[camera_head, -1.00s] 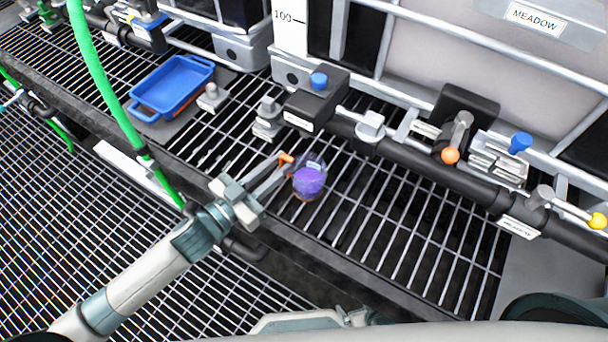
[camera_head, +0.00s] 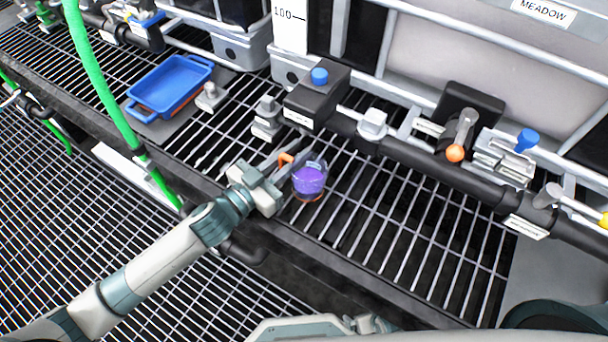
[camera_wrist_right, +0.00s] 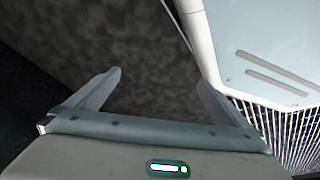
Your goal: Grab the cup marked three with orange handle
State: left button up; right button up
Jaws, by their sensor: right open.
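A clear cup (camera_head: 309,181) with purple contents and an orange handle (camera_head: 286,159) stands upright on the grated shelf in the head view. No number is readable on it. My left gripper (camera_head: 286,160) reaches in from the lower left, its fingers apart on either side of the handle. I cannot tell whether they touch it. My right gripper (camera_wrist_right: 160,78) is open and empty in the right wrist view, facing a dark mottled surface. Only a bit of it (camera_head: 362,323) shows at the bottom of the head view.
A blue tray (camera_head: 170,87) lies at the upper left. A black pipe manifold (camera_head: 420,166) with valves runs behind the cup, with an orange-knobbed lever (camera_head: 455,152). A green hose (camera_head: 96,80) hangs at the left. The grating right of the cup is clear.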

pick_arm(q)
grip_shut()
jog(key=shift+r, duration=0.15)
